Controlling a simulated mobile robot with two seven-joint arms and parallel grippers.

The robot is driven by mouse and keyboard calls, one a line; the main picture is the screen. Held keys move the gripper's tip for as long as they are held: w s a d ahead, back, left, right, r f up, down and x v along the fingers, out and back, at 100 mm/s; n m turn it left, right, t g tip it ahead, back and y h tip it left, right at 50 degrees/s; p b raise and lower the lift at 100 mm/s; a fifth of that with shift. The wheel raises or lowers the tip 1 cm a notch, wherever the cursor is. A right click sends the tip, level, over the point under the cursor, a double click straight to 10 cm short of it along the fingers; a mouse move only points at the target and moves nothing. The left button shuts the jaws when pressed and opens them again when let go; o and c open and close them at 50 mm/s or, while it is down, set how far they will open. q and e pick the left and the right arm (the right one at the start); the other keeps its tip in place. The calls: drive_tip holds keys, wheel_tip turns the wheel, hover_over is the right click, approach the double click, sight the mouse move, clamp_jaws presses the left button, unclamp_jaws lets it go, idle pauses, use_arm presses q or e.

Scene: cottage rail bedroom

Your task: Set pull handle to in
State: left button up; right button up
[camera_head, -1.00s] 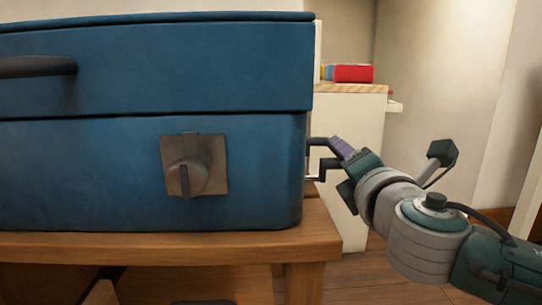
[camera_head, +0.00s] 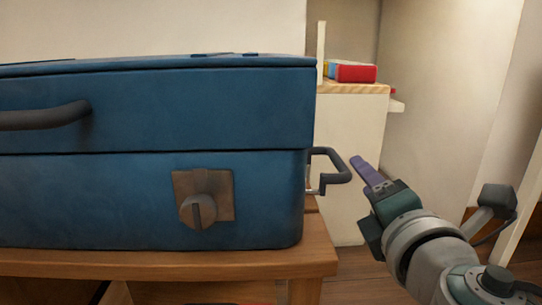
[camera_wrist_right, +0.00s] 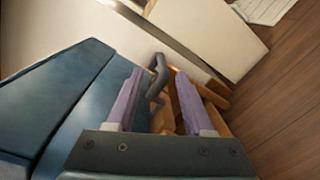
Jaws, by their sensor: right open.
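The blue suitcase (camera_head: 130,185) lies on a wooden bench. A dark bent pull handle (camera_head: 337,166) sticks out from its right side, with a gap between the grip and the case. My right gripper (camera_head: 362,172) is just right of the handle, open, with purple fingers pointing toward it. In the right wrist view, the handle (camera_wrist_right: 158,76) shows between the two open fingers (camera_wrist_right: 156,98), toward their tips. I cannot tell whether they touch it. The left gripper is not in view.
A grey knob (camera_head: 203,210) on a square plate and another dark handle (camera_head: 45,117) are on the case front. The wooden bench (camera_head: 200,263) ends just right of the case. A cabinet (camera_head: 350,150) with a red box (camera_head: 356,73) stands behind.

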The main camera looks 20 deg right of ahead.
sight(338, 156)
drive_tip(key=w+d+n+y+b, duration=0.1)
drive_tip(key=w+y+b, duration=0.1)
drive_tip(key=w, duration=0.1)
drive_tip(key=w+d+f+n+y+b, duration=0.1)
drive_tip(key=w+n+y+b, duration=0.1)
drive_tip(key=w, duration=0.2)
drive_tip(key=w+d+f+n+y+b, duration=0.1)
drive_tip(key=w+y+b, duration=0.1)
drive_tip(key=w, duration=0.1)
drive_tip(key=shift+w+n+g+b, duration=0.3)
drive_tip(key=shift+n+g, duration=0.1)
drive_tip(key=shift+w, duration=0.45)
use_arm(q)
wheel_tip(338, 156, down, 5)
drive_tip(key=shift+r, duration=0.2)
use_arm(e)
drive_tip(key=shift+r, duration=0.1)
drive_tip(key=shift+c, duration=0.3)
drive_tip(key=c, duration=0.6)
clamp_jaws()
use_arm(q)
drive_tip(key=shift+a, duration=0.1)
